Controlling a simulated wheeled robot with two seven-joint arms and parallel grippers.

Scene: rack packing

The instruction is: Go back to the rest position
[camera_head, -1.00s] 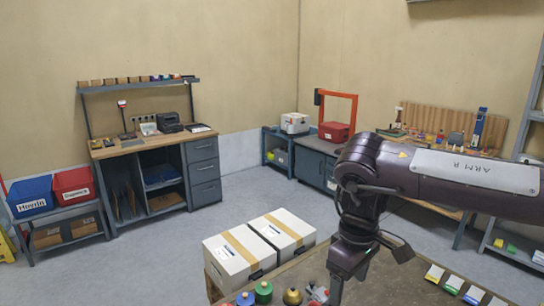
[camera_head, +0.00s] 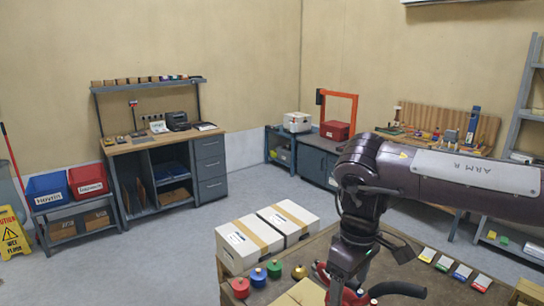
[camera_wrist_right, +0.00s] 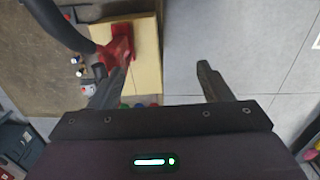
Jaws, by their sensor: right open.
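My right arm reaches in from the right in the head view, and its gripper (camera_head: 350,292) hangs over the near table (camera_head: 330,250). In the right wrist view the two fingers of this gripper (camera_wrist_right: 158,82) stand wide apart with nothing held between them. Beyond the left finger lies a red tool-like thing (camera_wrist_right: 118,48) on a tan cardboard box (camera_wrist_right: 147,55); the finger overlaps it in the picture, and I cannot tell if they touch. The red thing and a dark curved handle (camera_head: 400,289) show partly behind the gripper in the head view. My left gripper is not in view.
Two white boxes (camera_head: 250,245) stand at the table's left end. A yellow wet-floor sign (camera_head: 12,233) stands far left. The grey floor (camera_head: 150,265) left of the table is clear.

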